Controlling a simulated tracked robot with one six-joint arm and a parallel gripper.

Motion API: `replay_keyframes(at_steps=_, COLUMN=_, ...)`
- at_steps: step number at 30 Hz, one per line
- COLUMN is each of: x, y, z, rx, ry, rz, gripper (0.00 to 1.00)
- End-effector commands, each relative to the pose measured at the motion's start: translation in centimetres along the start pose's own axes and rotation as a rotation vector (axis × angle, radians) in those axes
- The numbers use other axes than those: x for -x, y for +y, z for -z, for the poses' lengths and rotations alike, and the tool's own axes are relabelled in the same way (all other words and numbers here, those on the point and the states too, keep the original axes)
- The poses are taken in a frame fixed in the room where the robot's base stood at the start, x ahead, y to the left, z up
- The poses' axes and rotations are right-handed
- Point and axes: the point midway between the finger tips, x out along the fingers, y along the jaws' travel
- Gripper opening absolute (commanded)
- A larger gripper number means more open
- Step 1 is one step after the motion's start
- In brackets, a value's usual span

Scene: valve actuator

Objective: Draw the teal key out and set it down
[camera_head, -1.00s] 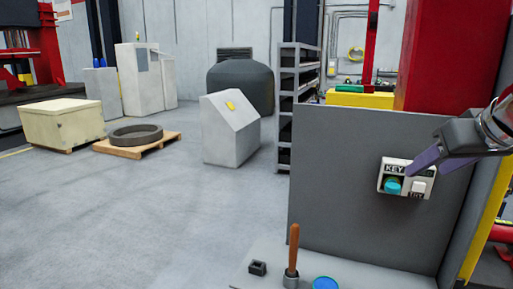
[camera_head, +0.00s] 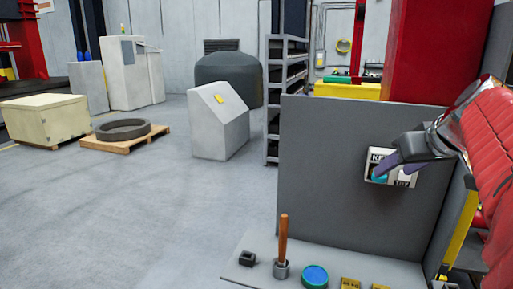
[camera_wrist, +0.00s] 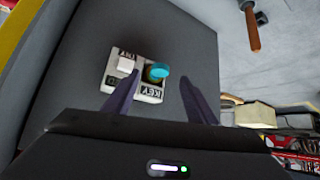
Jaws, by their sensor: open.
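The teal key (camera_wrist: 158,71) sits in a small white box marked KEY (camera_wrist: 146,92) on a grey upright panel (camera_head: 330,160). In the head view the key (camera_head: 379,176) is partly hidden by a finger. A white block (camera_wrist: 126,64) is on the same box beside the key. My gripper (camera_wrist: 158,100) is open, its two purple fingers reaching toward the panel with the key between them in the wrist view. It also shows in the head view (camera_head: 390,166) in front of the box. Contact between fingers and key cannot be told.
A grey shelf (camera_head: 258,262) below the panel holds a wooden-handled tool (camera_head: 283,240), a blue-topped green disc (camera_head: 314,276), a small black block (camera_head: 247,258) and yellow pieces (camera_head: 350,284). Open floor (camera_head: 150,210) lies to the left.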

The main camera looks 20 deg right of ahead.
Motion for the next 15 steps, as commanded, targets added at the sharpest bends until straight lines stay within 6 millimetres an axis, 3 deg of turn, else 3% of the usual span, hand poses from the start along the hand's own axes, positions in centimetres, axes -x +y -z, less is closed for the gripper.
replay_keyframes(at_steps=9, x=-4.4, y=-0.1, z=0.0, rx=0.0, ry=-0.002, rz=0.002, gripper=0.52)
replay_keyframes(at_steps=15, x=-5.8, y=-0.1, z=0.0, rx=0.001, ry=-0.001, rz=0.002, gripper=0.52)
